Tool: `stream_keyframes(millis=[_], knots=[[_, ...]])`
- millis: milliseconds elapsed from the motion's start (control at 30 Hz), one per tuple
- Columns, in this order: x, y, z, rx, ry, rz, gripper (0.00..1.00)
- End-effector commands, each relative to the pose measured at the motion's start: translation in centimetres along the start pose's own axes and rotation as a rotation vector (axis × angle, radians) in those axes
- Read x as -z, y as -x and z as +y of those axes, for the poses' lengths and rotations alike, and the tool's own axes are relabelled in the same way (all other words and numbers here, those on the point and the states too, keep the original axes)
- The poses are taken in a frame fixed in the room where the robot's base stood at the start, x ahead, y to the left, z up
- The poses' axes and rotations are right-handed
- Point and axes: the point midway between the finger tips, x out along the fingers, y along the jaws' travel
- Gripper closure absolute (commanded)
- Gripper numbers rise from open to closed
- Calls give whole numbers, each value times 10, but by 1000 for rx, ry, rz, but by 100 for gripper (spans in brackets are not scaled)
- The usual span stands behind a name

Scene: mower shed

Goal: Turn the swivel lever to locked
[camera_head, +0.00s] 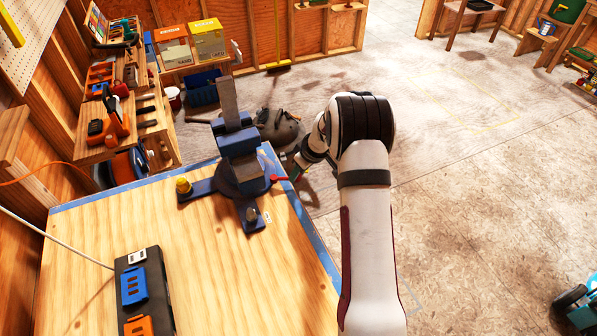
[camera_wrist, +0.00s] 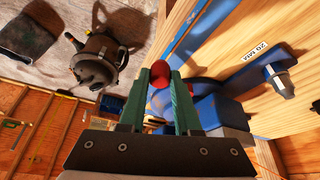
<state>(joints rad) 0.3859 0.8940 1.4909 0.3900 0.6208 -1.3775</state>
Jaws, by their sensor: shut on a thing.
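A blue bench vise (camera_head: 240,150) stands on a swivel base at the far edge of the wooden workbench, its jaws upright. The swivel lever (camera_head: 278,178) shows as a short red-ended piece at the base's right side, over the bench edge. In the wrist view its red knob (camera_wrist: 175,60) is at the fingertips. My gripper (camera_wrist: 160,78) has green fingers shut on the lever at its red end. In the head view my gripper (camera_head: 294,172) is small and partly hidden by my wrist. The lever's shaft is mostly hidden.
The workbench (camera_head: 240,290) has a black holder (camera_head: 145,290) with blue and orange pieces at the front left. A grey round machine (camera_head: 278,128) lies on the floor behind.

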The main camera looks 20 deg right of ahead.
Motion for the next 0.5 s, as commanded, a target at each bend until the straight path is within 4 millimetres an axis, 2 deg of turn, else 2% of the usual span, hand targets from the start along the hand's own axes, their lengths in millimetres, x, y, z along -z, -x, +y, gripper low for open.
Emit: stream_keyframes(millis=[267,500], knots=[[-2,1,-2,-15,-34,-1,100],[-7,3,-11,-70,-170,0,100]])
